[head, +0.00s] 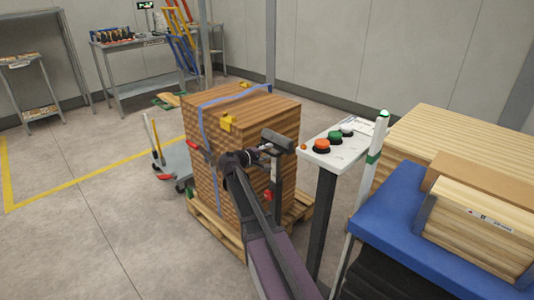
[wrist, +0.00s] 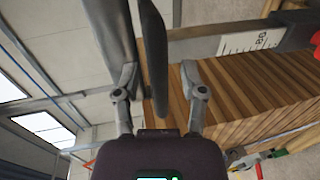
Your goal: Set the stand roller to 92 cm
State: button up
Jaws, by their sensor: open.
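The stand roller (head: 278,139) is a dark grey cylinder on top of a slim dark post, in front of a wooden stack. A white scale strip (wrist: 250,42) with black ticks lies along the post; its visible number looks like 88, seen sideways. A red knob (head: 267,196) sits lower on the post and shows at the right edge of the wrist view (wrist: 316,40). My gripper (wrist: 160,82) is open, its two fingers spread. A dark bar of the roller head (wrist: 153,60) shows between the fingers; I cannot tell if they touch it.
A strapped wooden stack (head: 230,115) stands on a pallet (head: 215,229) just behind the roller. A button panel (head: 338,142) on a dark post is close on the right, beside a blue table (head: 410,215) with boards. Open floor lies at left.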

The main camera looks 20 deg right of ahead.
grip_shut()
jog(key=shift+r, duration=0.1)
notch_tip(320, 180, up, 4)
jog(key=p, duration=0.3)
jog(key=shift+w+f+p, duration=0.1)
jog(key=shift+f+p, duration=0.15)
jog(key=shift+p, duration=0.05)
grip_release()
jog(key=shift+f+b, duration=0.3)
